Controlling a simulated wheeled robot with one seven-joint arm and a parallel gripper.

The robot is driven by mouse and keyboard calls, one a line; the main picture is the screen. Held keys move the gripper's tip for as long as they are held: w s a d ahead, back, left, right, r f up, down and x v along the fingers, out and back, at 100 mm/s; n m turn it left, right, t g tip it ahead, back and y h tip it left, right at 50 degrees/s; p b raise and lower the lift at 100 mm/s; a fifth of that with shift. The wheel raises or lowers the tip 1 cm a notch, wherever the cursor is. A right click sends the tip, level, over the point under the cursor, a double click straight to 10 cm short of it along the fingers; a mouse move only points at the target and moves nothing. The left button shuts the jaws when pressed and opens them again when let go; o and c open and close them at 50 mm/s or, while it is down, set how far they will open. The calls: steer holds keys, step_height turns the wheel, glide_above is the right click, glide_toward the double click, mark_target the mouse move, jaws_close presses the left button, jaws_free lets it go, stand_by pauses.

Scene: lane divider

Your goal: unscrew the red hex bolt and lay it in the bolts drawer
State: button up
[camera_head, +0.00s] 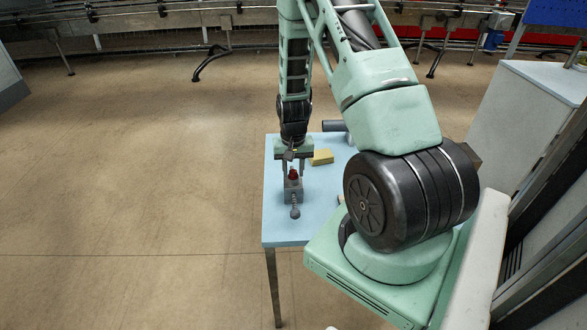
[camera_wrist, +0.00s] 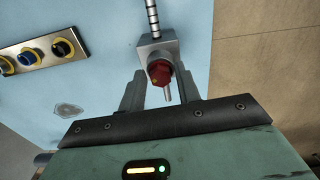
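The red hex bolt (camera_wrist: 159,72) sits at the near face of a grey metal block (camera_wrist: 150,48) on the light blue table. It also shows as a small red spot in the head view (camera_head: 293,175), above the grey block (camera_head: 293,192). In the head view my gripper (camera_head: 293,168) is over the block. The gripper is open and empty. I cannot make out a bolts drawer in either view.
A ribbed rod (camera_wrist: 152,16) extends from the block's far side. A metal plate with several yellow-ringed round parts (camera_wrist: 42,55) lies left in the wrist view. Open floor lies left.

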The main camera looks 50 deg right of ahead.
steer(key=c, duration=0.5)
steer(key=shift+n, duration=0.9)
steer(key=shift+n, duration=0.9)
steer(key=shift+s, duration=0.1)
steer(key=shift+d+n, duration=0.1)
steer(key=shift+n, duration=0.7)
